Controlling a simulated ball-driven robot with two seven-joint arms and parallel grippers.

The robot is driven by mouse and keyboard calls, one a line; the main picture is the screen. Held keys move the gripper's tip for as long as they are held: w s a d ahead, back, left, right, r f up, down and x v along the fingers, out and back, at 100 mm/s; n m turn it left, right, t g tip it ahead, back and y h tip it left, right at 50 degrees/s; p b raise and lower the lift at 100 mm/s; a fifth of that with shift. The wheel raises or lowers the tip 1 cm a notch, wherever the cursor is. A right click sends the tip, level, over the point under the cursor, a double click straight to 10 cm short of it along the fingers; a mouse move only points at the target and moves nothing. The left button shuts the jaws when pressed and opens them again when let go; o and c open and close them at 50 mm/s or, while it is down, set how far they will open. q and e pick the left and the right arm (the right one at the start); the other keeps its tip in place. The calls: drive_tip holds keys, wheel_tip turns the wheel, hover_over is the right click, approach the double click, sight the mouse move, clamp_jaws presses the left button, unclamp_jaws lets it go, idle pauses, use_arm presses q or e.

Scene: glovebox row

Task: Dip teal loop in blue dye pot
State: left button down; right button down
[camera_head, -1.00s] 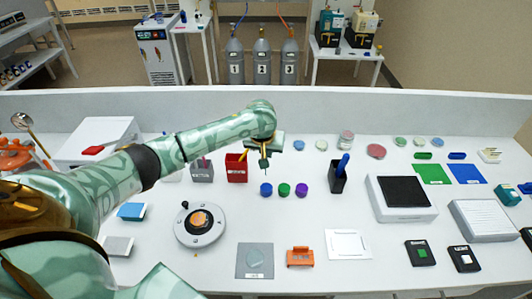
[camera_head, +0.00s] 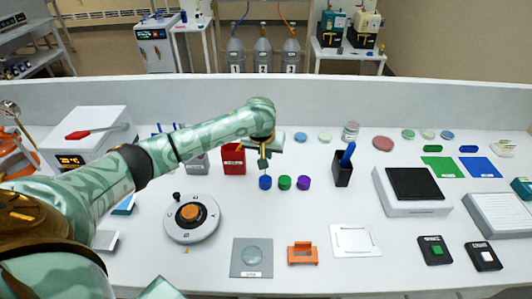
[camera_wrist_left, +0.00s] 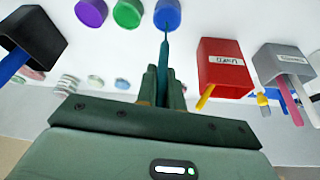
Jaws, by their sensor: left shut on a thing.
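My left gripper (camera_head: 263,161) is shut on the teal loop (camera_wrist_left: 165,58), a thin teal stick pointing down between the fingers. The left gripper also shows in the left wrist view (camera_wrist_left: 163,85). The blue dye pot (camera_head: 265,182) stands directly below the gripper; it also shows in the wrist view (camera_wrist_left: 168,14). The loop's thin end overlaps the pot's near part there. I cannot tell whether the tip is in the dye or just above it. My right gripper is not in view.
The green pot (camera_head: 284,183) and purple pot (camera_head: 303,184) stand close to the right of the blue one. A red holder (camera_head: 233,160) is behind left, with a grey holder (camera_wrist_left: 285,61) beside it. A black holder (camera_head: 342,168) stands to the right. The bench front centre has an orange rack (camera_head: 302,254).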

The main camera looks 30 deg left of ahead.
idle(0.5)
use_arm(q)
drive_tip(key=shift+f, duration=0.5)
idle(0.4)
idle(0.9)
drive_tip(key=shift+s+f+p, duration=0.15)
drive_tip(key=shift+f+p, duration=0.05)
drive_tip(key=shift+p, duration=0.55)
idle(1.3)
wheel_tip(320, 180, up, 7)
drive_tip(key=p, duration=1)
drive_tip(key=shift+r, duration=0.15)
idle(0.6)
